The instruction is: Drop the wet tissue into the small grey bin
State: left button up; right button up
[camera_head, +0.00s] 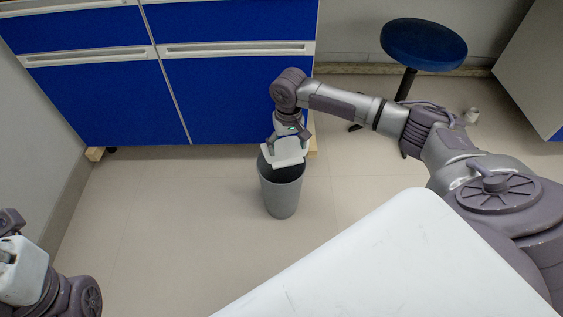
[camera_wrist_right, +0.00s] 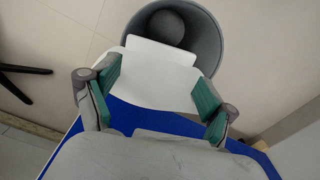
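The white wet tissue (camera_head: 287,155) is between the fingers of my right gripper (camera_head: 288,143), over the mouth of the small grey bin (camera_head: 281,194). In the right wrist view the tissue (camera_wrist_right: 155,75) spans between the two green finger pads of my right gripper (camera_wrist_right: 160,88), which press on its side edges. Its far end overlaps the near rim of the bin (camera_wrist_right: 207,35) in that view; whether it touches the rim I cannot tell. The bin stands upright, and the part of its inside that shows is empty. My left gripper (camera_head: 8,245) is partly cut off at the left edge.
A blue cabinet with drawers (camera_head: 115,100) stands behind the bin. A blue stool (camera_head: 423,44) is at the back right, and a small white object (camera_head: 472,115) lies on the floor near it. A white surface (camera_head: 390,270) fills the lower right. The floor left of the bin is clear.

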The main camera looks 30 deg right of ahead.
jog(key=shift+o, duration=0.7)
jog(key=shift+r, duration=0.1)
notch_tip(320, 180, up, 12)
dwell(0.3)
